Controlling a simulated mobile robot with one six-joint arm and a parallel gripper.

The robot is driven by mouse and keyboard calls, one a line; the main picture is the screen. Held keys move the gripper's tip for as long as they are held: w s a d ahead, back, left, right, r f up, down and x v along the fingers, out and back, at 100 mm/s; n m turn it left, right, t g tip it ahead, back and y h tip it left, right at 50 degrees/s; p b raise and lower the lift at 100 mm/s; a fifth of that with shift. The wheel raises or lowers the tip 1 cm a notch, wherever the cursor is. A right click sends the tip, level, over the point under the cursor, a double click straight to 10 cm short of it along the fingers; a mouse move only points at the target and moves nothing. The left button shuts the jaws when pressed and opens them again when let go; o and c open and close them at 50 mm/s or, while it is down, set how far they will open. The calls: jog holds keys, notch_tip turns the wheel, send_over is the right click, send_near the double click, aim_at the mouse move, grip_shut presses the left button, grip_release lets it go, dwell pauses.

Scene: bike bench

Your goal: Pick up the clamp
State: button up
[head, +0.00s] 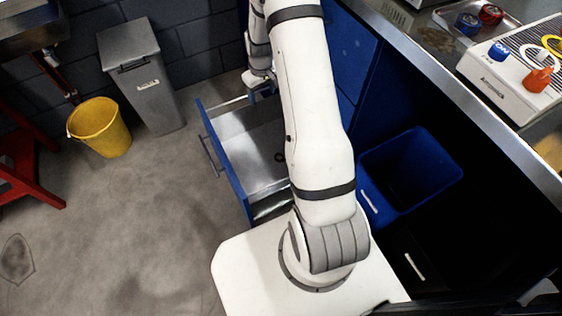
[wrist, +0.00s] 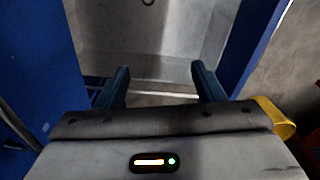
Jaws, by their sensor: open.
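No clamp can be made out for certain. A small dark ring-like piece (head: 280,156) lies in the open drawer (head: 240,150), partly behind my arm, and I cannot tell what it belongs to. A similar dark piece (wrist: 148,2) is cut off by the top edge of the wrist view. My gripper (wrist: 159,70) is open, its two dark fingers apart with nothing between them. It is above the drawer's pale metal inside, with blue panels on both sides. In the head view my arm hides most of the gripper.
A blue bin (head: 408,172) stands under the bench (head: 470,100) at right. On the bench are a white device (head: 515,70) with an orange piece (head: 537,78), and blue (head: 467,24) and red (head: 491,13) rolls. A yellow bucket (head: 100,127) and grey bin (head: 142,75) stand left. The floor between is clear.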

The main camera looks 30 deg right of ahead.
jog(key=d+f+b, duration=0.3)
jog(key=f+b, duration=0.2)
jog(key=f, duration=1.6)
jog(key=n+b, duration=0.1)
jog(key=b, duration=0.3)
send_over(279, 159)
jog(key=shift+g, duration=0.4)
jog(key=f, duration=1.5)
jog(key=shift+w+a+f, duration=0.1)
jog(key=shift+w+f, duration=0.05)
jog(key=shift+w, duration=0.15)
jog(key=f+b, duration=0.3)
jog(key=f, duration=0.2)
jog(key=shift+s+f, duration=0.2)
jog(key=shift+r, duration=0.15)
jog(key=c, duration=1.1)
